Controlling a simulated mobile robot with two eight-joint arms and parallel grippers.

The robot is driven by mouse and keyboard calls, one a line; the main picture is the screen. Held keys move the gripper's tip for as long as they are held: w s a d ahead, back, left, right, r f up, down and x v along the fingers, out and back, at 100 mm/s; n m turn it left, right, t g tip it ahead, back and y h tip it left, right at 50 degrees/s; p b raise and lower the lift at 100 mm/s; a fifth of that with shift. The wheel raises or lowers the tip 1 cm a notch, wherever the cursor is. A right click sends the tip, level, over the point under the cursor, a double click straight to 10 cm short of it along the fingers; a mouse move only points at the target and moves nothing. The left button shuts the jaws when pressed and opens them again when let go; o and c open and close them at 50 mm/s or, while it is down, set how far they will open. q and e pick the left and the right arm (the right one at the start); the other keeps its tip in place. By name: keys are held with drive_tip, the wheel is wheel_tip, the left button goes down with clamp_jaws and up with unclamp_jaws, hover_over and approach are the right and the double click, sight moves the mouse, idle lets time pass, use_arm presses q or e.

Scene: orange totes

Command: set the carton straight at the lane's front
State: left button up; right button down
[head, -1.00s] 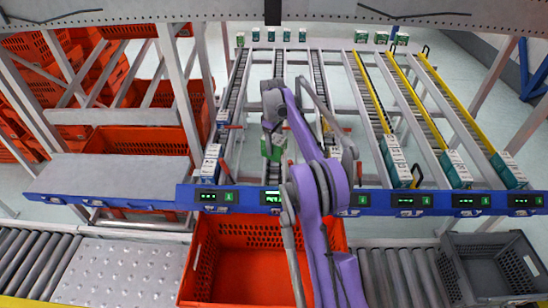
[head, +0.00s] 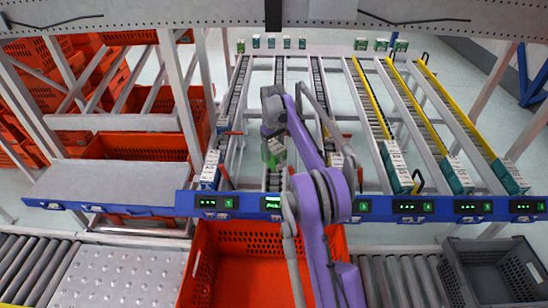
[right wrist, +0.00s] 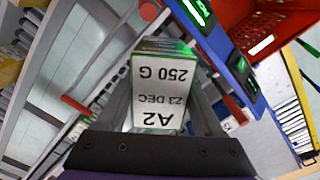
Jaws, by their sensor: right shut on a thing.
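A green-and-white carton (head: 275,152) is in my right gripper (head: 272,140), over the front part of the second lane from the left (head: 275,181). In the right wrist view the carton (right wrist: 165,90) shows a white face printed "A2, 23 DEC, 250 G", upside down in the picture, and a green edge at its far end. The right gripper's dark fingers lie along both sides of it. In the head view the wrist and purple arm hide part of the lane. I cannot tell whether the carton touches the rollers. My left gripper is not in view.
A blue front rail (head: 380,207) with lit displays crosses below the lanes. White cartons (head: 210,170) stand at the front of the leftmost lane, others in the right lanes (head: 397,165). An orange tote (head: 212,270) sits below the rail, a grey tote (head: 490,265) at the right.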

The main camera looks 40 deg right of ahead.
drive_tip(key=m, duration=0.2)
drive_tip(key=f+m, duration=0.1)
drive_tip(key=shift+s+a, duration=0.25)
drive_tip(key=shift+s, duration=0.1)
drive_tip(key=m, duration=0.1)
drive_tip(key=f+m+b, duration=0.1)
drive_tip(key=m, duration=0.3)
drive_tip(key=shift+s+a+f, duration=0.15)
drive_tip(key=shift+s, duration=0.15)
drive_tip(key=shift+f+b, duration=2.25)
drive_tip(key=shift+f, duration=1.55)
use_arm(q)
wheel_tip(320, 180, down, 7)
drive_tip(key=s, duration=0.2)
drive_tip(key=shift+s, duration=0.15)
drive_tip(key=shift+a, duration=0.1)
use_arm(e)
unclamp_jaws()
